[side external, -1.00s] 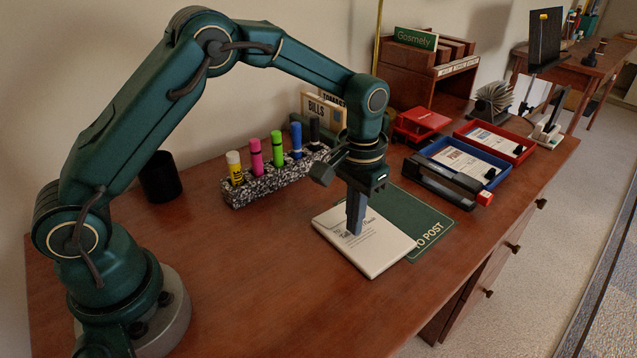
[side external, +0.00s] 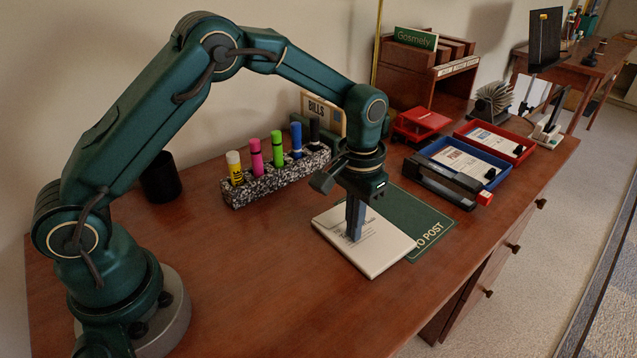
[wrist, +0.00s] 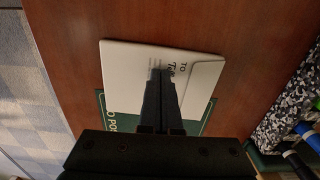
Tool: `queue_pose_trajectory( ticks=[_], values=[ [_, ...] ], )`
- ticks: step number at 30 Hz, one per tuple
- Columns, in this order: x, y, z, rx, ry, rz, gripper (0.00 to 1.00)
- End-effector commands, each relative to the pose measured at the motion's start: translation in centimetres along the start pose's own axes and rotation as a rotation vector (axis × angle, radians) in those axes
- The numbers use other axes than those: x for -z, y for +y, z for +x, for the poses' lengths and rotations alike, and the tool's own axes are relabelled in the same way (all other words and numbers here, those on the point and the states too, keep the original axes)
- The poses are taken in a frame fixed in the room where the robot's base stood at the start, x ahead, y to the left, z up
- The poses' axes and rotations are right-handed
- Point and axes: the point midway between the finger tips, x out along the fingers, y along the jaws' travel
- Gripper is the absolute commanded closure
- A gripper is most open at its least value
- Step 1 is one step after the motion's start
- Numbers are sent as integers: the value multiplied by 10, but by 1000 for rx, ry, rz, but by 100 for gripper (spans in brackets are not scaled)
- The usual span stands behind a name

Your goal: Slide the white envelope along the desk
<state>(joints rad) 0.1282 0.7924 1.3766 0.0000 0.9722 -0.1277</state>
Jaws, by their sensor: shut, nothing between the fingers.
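The white envelope (side external: 372,258) lies flat on the brown desk, with one edge over the green mat marked "TO POST" (side external: 413,219). In the wrist view the envelope (wrist: 122,62) shows printed text partly hidden behind the fingers. My gripper (side external: 354,238) is shut and empty, pointing down with its fingertips at the envelope's upper face. It also shows in the wrist view (wrist: 160,75), over the middle of the envelope. I cannot tell for sure whether the tips press on the paper.
A speckled holder (side external: 270,182) with several coloured markers stands behind the envelope. A black stapler-like object (side external: 440,184), a blue tray (side external: 466,165) and a red tray (side external: 497,143) sit to the right. Bare desk (side external: 260,265) lies left of the envelope, towards my base.

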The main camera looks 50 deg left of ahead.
Motion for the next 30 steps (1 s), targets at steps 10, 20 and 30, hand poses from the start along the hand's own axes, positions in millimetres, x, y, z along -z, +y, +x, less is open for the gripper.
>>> queue_pose_trajectory(
  ticks=[10, 20, 30],
  values=[
    [5, 0, 2, 0, 0, 0, 100],
    [15, 0, 0, 0, -1, 0, 100],
    [17, 0, 1, 0, 0, 0, 100]
  ],
)
